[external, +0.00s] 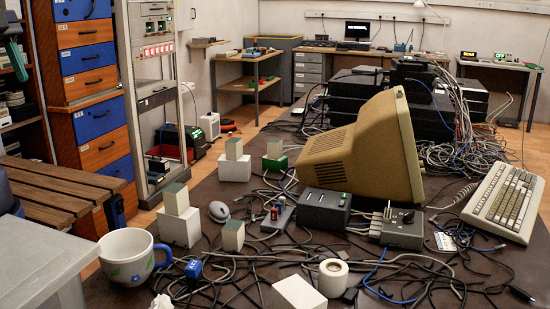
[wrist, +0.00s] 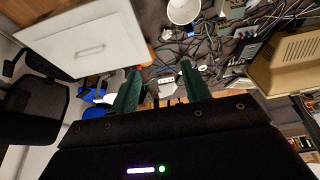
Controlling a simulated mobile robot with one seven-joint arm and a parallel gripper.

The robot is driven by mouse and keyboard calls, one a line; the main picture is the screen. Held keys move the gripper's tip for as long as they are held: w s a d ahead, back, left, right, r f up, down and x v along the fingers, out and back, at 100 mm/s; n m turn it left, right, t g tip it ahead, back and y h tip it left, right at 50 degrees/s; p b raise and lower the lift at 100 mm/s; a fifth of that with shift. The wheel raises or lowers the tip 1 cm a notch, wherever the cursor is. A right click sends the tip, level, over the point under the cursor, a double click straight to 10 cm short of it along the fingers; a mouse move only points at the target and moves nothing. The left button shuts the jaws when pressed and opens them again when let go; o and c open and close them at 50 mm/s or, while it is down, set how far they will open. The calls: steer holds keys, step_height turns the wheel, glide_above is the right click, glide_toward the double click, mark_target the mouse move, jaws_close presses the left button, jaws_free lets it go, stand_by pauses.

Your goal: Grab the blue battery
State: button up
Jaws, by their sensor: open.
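A small blue block (external: 193,269), which may be the blue battery, stands on the dark table just right of the large mug (external: 128,256) in the external view. Small red and dark upright pieces (external: 274,213) sit on a grey device mid-table; I cannot tell whether one is a blue battery. In the wrist view, a small bluish thing (wrist: 166,34) lies below the mug (wrist: 184,11). My gripper (wrist: 159,72) has two green fingers spread apart with nothing held between them. It is apart from the blue block.
Loose cables (external: 250,265) cover much of the table. A beige monitor (external: 370,150), a keyboard (external: 505,203), dark boxes (external: 325,208) and several small block stacks (external: 180,228) stand there. A grey surface (external: 40,265) is at lower left. The wrist view shows a chair (wrist: 30,105).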

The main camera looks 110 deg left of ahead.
steer(key=shift+w, duration=0.1)
steer(key=n+g, duration=0.5)
steer(key=n, duration=1.4)
glide_above(193, 264)
steer(key=f, duration=2.1)
steer(key=d+f, duration=0.1)
steer(key=f, duration=1)
steer(key=shift+w+f, duration=0.3)
steer(key=shift+w, duration=0.1)
steer(key=shift+a+f+n, duration=0.15)
steer(key=shift+f+n, duration=0.15)
steer(key=shift+f, duration=0.25)
step_height(193, 264, down, 5)
steer(key=shift+f, duration=0.1)
steer(key=f, duration=0.3)
steer(key=shift+s+a+f, duration=0.25)
steer(key=shift+s+a, duration=0.05)
steer(key=shift+s, duration=0.1)
steer(key=shift+f, duration=0.8)
